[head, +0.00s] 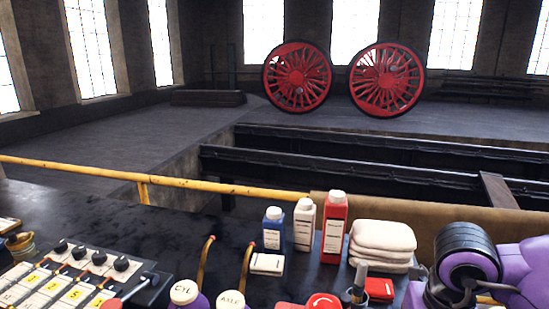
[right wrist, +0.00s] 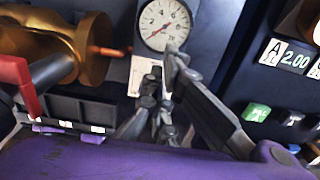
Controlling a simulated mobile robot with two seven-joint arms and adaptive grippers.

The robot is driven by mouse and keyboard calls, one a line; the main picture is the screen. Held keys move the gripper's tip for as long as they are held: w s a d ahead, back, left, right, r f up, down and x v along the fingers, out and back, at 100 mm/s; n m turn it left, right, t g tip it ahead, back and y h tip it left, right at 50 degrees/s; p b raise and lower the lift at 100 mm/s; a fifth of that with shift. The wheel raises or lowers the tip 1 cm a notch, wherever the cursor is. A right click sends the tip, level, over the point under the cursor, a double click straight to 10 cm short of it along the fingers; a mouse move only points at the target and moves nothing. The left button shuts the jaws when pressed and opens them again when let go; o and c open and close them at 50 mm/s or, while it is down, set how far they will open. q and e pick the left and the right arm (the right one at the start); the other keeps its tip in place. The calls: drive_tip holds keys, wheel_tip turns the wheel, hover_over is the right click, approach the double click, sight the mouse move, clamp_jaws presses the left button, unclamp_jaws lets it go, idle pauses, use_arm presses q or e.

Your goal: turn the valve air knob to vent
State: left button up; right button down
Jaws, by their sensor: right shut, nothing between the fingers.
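My right gripper (right wrist: 165,72) is shut and empty in the right wrist view. Its fingertips appear just below a round white gauge (right wrist: 165,24) with a red needle. I cannot tell how far they are from the panel behind. In the head view my right arm is at the lower right, and its fingertips do not show clearly. A row of black knobs (head: 99,257) sits on a panel with yellow labels at the lower left of the head view. I cannot tell which knob is the valve air knob, and no vent mark is readable. My left gripper is not in view.
A brass fitting (right wrist: 75,45) and a red-ended lever (right wrist: 20,85) are left of my fingers. A green button (right wrist: 256,113) is at the right. In the head view bottles (head: 304,225), folded cloths (head: 382,240) and oil cans (head: 185,292) crowd the bench.

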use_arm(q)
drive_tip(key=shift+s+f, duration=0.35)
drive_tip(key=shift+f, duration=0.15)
use_arm(e)
drive_tip(key=shift+s+a+f, duration=0.4)
drive_tip(key=shift+a+f, duration=0.2)
drive_tip(key=shift+f, duration=0.1)
use_arm(q)
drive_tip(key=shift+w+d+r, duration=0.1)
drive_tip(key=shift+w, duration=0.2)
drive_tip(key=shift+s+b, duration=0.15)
drive_tip(key=shift+b, duration=0.2)
use_arm(e)
drive_tip(key=shift+w, duration=0.25)
drive_tip(key=shift+r, duration=0.1)
drive_tip(key=shift+d+r, duration=0.1)
drive_tip(key=shift+r, duration=0.1)
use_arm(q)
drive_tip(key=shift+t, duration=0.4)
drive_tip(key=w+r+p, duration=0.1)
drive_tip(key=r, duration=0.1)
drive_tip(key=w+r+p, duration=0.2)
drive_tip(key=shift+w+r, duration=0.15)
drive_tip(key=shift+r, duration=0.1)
use_arm(e)
wheel_tip(320, 180, up, 6)
drive_tip(key=w, duration=0.1)
